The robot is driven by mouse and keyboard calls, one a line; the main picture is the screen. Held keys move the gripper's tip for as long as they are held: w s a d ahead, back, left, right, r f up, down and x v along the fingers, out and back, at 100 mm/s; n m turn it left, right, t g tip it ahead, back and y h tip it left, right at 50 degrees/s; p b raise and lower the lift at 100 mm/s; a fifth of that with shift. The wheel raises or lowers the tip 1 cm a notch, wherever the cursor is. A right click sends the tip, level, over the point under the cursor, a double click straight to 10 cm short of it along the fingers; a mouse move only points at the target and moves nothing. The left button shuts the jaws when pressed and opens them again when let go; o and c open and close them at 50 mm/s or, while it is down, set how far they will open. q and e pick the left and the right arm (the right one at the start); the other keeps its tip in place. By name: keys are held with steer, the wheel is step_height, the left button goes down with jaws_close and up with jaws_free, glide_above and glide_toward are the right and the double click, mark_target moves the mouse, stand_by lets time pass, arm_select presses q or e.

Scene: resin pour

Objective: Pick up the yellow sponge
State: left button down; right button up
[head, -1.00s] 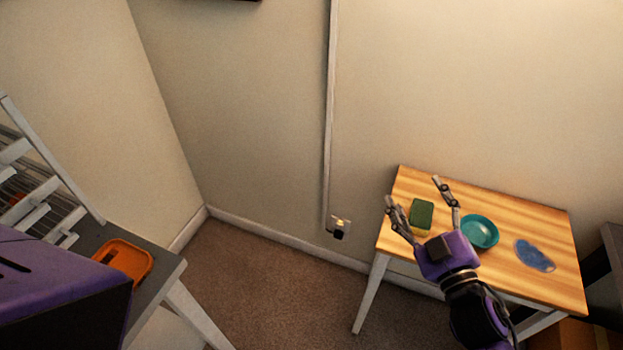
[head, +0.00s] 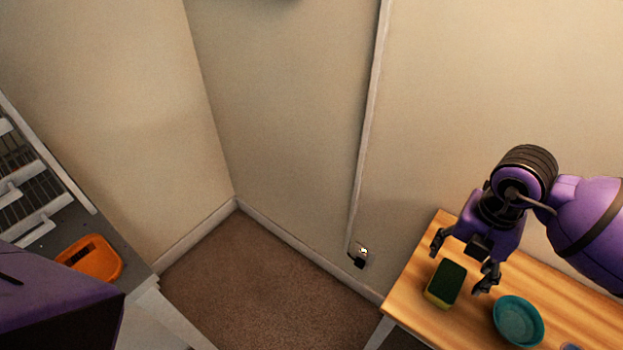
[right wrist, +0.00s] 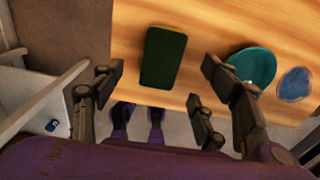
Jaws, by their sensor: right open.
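The yellow sponge (head: 434,299) has a dark green top and lies on the wooden table (head: 411,292) near its left end. In the right wrist view the sponge (right wrist: 163,57) shows its green face, with a thin yellow edge. My right gripper (head: 462,264) is open and points down over the table, close above the sponge, with its fingers spread to either side. In the right wrist view my gripper (right wrist: 158,80) has nothing between its fingers, and the sponge lies beyond the gap. My left gripper is not in view.
A teal bowl (head: 518,320) stands right of the sponge, close to one finger. A blue flat item (right wrist: 295,85) lies past the bowl. A wall stands behind the table. At left, an orange container (head: 92,258) and a white rack (head: 35,180) sit on a grey surface.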

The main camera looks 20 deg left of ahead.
mark_target(449, 280)
steer(key=f, duration=0.7)
steer(key=shift+s+d+f, duration=0.1)
steer(key=shift+s+f, duration=0.1)
steer(key=shift+f, duration=0.15)
steer(key=c, duration=0.8)
